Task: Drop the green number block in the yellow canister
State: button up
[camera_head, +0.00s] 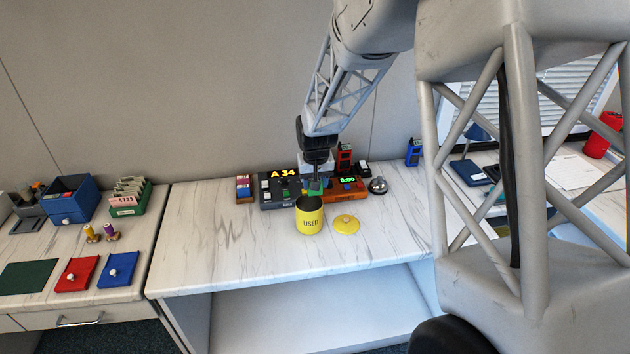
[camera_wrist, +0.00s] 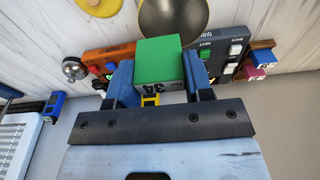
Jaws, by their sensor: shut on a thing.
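The green number block (camera_wrist: 159,62) is between the two fingers of my gripper (camera_wrist: 158,82) in the wrist view, with dark digits that look like 34 on one face. My gripper is shut on it. In the head view my gripper (camera_head: 315,186) hangs just above and behind the mouth of the yellow canister, and the block shows as a small green patch. The yellow canister (camera_head: 310,220), marked USED, stands upright and open on the marble-pattern counter (camera_head: 240,250). Its dark open mouth (camera_wrist: 172,16) shows at the top of the wrist view, beyond the block. The block appears outside the canister.
A yellow lid (camera_head: 346,224) lies right of the canister. Behind stand a dark display unit (camera_head: 270,192) reading A 34, an orange clock (camera_head: 348,187) and a silver bell (camera_head: 378,185). The counter's left and front are clear. A left desk holds a blue box (camera_head: 70,198) and card trays.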

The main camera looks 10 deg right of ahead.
jog(key=o, duration=1)
jog(key=shift+r, duration=0.15)
jog(key=shift+s+r, duration=0.15)
jog(key=shift+r, duration=1.1)
jog(key=shift+s+r, duration=0.2)
jog(key=shift+r, duration=1.05)
jog(key=shift+s+r, duration=0.15)
jog(key=shift+r, duration=1.1)
jog(key=s+d+r, duration=0.1)
jog(key=s+r, duration=0.4)
jog(key=s, duration=0.4)
jog(key=s+d+r, duration=0.2)
jog(key=s+r, duration=0.4)
jog(key=s, duration=0.3)
jog(key=shift+t, duration=0.6)
jog(key=shift+s+d+r, duration=0.15)
jog(key=shift+s+d, duration=0.05)
jog(key=shift+s, duration=3.55)
jog(key=shift+s+d+r, duration=0.15)
jog(key=shift+s, duration=3.55)
jog(key=shift+s+d+r, duration=0.15)
jog(key=shift+s+d, duration=0.05)
jog(key=shift+s, duration=3.55)
